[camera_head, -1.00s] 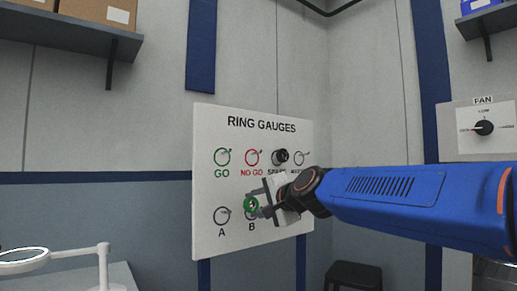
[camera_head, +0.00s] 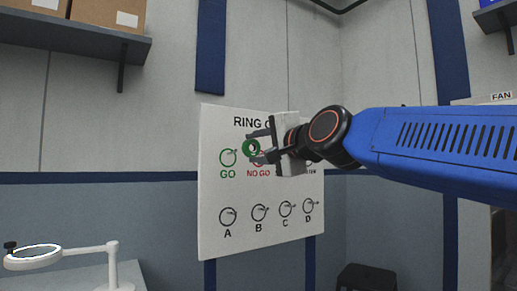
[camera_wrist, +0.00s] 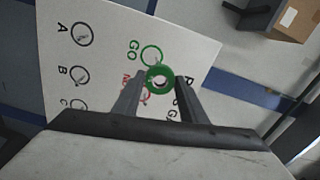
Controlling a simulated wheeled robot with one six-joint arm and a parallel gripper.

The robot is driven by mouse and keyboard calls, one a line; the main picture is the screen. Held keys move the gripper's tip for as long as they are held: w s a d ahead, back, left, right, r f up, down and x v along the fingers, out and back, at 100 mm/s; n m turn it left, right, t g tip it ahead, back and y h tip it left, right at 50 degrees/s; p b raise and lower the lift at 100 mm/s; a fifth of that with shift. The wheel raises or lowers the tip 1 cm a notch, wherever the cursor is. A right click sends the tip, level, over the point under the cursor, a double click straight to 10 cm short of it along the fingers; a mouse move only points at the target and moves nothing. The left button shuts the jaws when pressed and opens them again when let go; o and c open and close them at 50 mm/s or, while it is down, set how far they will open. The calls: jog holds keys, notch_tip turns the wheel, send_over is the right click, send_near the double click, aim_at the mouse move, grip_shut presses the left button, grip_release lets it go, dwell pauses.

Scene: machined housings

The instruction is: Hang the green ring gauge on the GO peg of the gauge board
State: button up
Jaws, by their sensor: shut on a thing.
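The green ring gauge (camera_head: 251,149) is held between the fingertips of my gripper (camera_head: 262,147), which is shut on it. In the head view it overlaps the NO GO spot. In the wrist view the ring (camera_wrist: 160,79) sits between both fingers, just below the green GO circle. The gauge board (camera_head: 212,190) is a white panel reading RING GAUGES. The GO peg (camera_head: 229,157) stands inside a green printed circle at its upper left, with no ring on it. The ring appears in front of the board; the gap to it cannot be judged.
The NO GO peg's red circle (camera_wrist: 140,97) is partly hidden by my gripper. Pegs A (camera_head: 228,216), B, C and D along the lower row look bare. A shelf with boxes (camera_head: 108,12) hangs upper left. A magnifier lamp (camera_head: 35,256) stands lower left.

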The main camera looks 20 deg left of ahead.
aim_at(236, 150)
jog(key=shift+s, duration=0.1)
jog(key=shift+x, duration=3.55)
jog(key=shift+f+x, duration=0.2)
jog(key=shift+x, duration=0.65)
jog(key=shift+f+x, duration=0.2)
jog(key=shift+x, duration=0.65)
jog(key=o, duration=1.2)
jog(key=shift+o, duration=0.2)
jog(key=v, duration=1.7)
